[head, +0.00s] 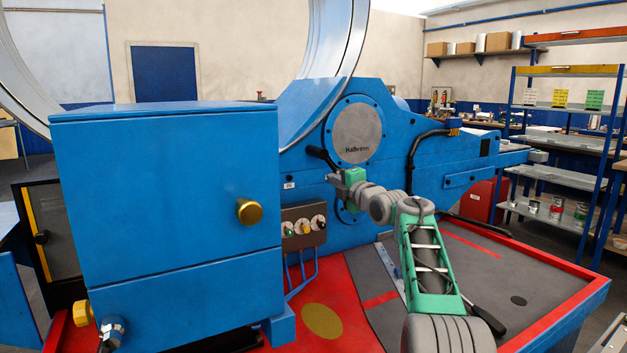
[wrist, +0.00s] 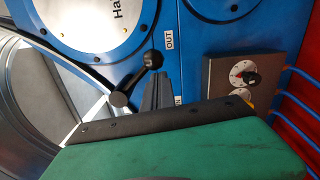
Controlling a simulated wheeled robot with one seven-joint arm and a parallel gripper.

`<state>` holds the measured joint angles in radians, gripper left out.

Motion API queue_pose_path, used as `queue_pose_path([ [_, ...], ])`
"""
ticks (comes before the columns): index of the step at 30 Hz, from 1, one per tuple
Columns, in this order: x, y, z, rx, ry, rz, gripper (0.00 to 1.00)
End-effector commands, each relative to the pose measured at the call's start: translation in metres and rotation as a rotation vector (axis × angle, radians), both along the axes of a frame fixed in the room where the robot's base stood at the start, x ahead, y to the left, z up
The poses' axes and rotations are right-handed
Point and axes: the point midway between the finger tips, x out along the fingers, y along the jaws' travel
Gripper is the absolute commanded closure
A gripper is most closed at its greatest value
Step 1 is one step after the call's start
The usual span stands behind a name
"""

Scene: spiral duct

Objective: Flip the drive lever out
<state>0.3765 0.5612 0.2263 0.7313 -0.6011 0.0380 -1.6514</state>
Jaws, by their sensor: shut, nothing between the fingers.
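The drive lever (head: 320,157) is a short black handle on the blue machine's face, just left of the round disc. In the wrist view the drive lever (wrist: 136,80) runs diagonally, with a rounded end near an "OUT" label (wrist: 169,40). My gripper (head: 337,179) is at the machine face beside the lever in the head view. In the wrist view my gripper (wrist: 158,85) is shut and empty, its grey fingertips close beside the lever. I cannot tell whether they touch it. A second label (wrist: 178,100) is partly hidden by my gripper.
A control box (head: 304,228) with several knobs is below left of my gripper; it also shows in the wrist view (wrist: 250,75). A large blue cabinet (head: 165,200) stands to the left. A metal ring (head: 335,45) rises above. The red-edged platform (head: 545,315) lies below.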

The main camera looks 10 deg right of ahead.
Motion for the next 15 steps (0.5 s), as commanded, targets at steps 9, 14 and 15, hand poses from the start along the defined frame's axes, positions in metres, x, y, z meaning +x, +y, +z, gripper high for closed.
queue_pose_path([
  [9,0.000,-0.004,0.000,0.000,-0.001,-0.007,1.00],
  [14,-0.004,0.006,-0.008,-0.001,-0.002,-0.006,1.00],
  [15,-0.006,0.012,-0.011,0.000,-0.003,-0.005,1.00],
])
